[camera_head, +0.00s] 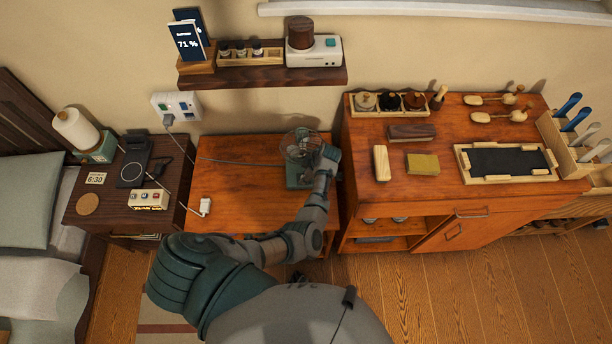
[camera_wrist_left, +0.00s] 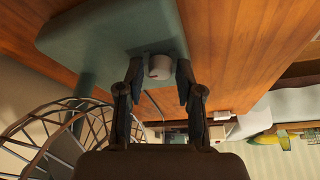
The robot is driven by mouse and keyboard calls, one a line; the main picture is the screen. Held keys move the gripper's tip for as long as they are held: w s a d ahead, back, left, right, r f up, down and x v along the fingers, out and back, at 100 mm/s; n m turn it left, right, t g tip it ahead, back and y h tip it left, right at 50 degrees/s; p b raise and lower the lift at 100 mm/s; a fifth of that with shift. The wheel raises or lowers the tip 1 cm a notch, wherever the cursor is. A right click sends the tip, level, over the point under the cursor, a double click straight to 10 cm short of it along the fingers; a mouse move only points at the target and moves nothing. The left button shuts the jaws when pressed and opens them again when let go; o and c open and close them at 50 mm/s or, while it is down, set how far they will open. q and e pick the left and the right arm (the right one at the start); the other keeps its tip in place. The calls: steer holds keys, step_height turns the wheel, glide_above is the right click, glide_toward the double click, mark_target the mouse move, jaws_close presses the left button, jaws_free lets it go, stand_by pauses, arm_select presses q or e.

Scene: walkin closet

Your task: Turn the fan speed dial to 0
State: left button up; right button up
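The small fan (camera_head: 302,147) has a round wire cage and a green base (camera_head: 294,176), and stands on the orange wooden table. In the left wrist view its cage (camera_wrist_left: 60,135) is at the lower left and its green base (camera_wrist_left: 100,35) at the top. My left gripper (camera_wrist_left: 158,75) is open, with one dark finger on each side of the dial and small gaps visible. In the head view the left gripper (camera_head: 328,155) is beside the fan and partly hides it. My right gripper is not in view.
A dark nightstand (camera_head: 118,217) with a charger and a button box (camera_head: 149,199) stands to the left. A taller cabinet (camera_head: 400,205) rises close on the right. A shelf (camera_head: 262,77) hangs above the table.

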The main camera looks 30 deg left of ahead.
arm_select(q)
step_height(320, 180, up, 10)
stand_by(0.5)
steer(key=shift+f, duration=0.1)
